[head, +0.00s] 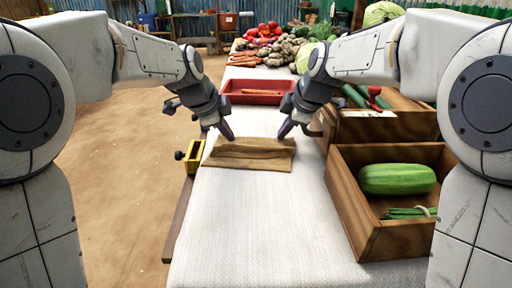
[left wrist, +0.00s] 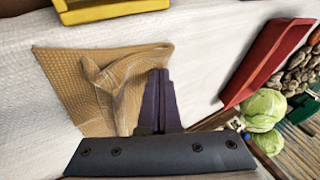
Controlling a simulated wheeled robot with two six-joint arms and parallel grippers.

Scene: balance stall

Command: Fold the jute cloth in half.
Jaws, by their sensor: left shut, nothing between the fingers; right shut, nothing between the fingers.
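The jute cloth (head: 246,161) is a brown, woven piece lying on the white-covered table. In the head view a raised fold or ridge runs across it near its far side. In the left wrist view the cloth (left wrist: 78,78) shows a rumpled, raised part near the fingers. My left gripper (head: 230,138) is shut and empty at the cloth's far left part. Its dark fingers (left wrist: 160,100) show in front of the cloth in the left wrist view. My right gripper (head: 283,136) is shut and empty at the cloth's far right part. I cannot tell whether either touches the cloth.
A red tray (head: 252,98) with carrots stands beyond the cloth. A wooden crate (head: 345,207) with a green gourd (head: 397,179) is at the right. A yellow box (head: 194,157) is at the left table edge. The white table (head: 262,235) is clear in front.

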